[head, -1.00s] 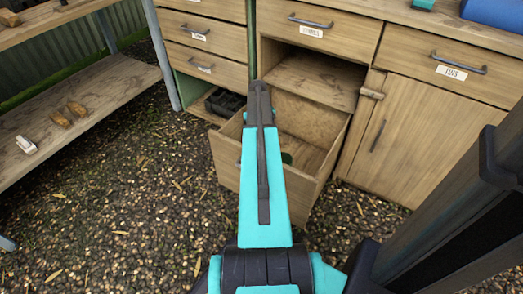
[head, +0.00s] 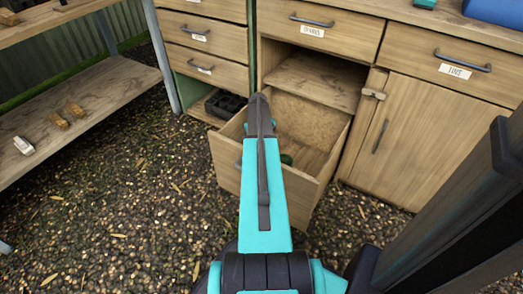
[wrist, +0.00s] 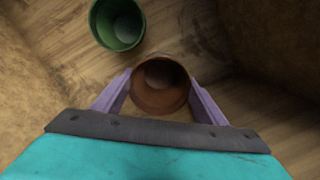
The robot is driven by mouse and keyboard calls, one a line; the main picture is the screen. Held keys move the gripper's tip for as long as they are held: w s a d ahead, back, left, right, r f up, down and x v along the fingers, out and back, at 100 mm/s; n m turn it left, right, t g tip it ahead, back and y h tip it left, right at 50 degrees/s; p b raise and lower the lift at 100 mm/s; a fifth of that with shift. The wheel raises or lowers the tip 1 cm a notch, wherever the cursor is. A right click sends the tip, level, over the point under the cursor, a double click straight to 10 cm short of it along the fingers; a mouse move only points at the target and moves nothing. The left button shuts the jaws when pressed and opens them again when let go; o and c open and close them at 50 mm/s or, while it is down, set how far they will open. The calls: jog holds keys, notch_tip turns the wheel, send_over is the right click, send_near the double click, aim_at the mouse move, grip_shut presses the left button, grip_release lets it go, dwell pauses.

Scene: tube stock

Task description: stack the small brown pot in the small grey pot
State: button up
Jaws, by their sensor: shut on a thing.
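The small brown pot (wrist: 160,102) shows in the wrist view, mouth towards the camera, between the two pale fingers of my gripper (wrist: 161,84). My gripper is shut on it, one finger at each side. The pot is inside the open drawer or just above its floor; I cannot tell whether it touches. In the head view my arm hides the gripper and the brown pot. I see no grey pot in either view.
A green pot (wrist: 117,22) stands in the drawer, up and left of the brown pot; a bit of green shows in the head view (head: 287,159). Wooden drawer walls (head: 318,172) stand close around. A black tray (head: 226,104) sits on a low shelf to the left.

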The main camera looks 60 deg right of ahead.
jog(key=shift+f, duration=0.3)
jog(key=o, duration=1.1)
jog(key=shift+c, duration=0.2)
jog(key=shift+r, duration=0.1)
notch_tip(320, 180, up, 12)
jog(key=w+p, duration=0.1)
jog(key=p, duration=0.4)
jog(key=shift+d+r, duration=0.2)
jog(key=shift+d, duration=0.2)
jog(key=shift+r, duration=0.1)
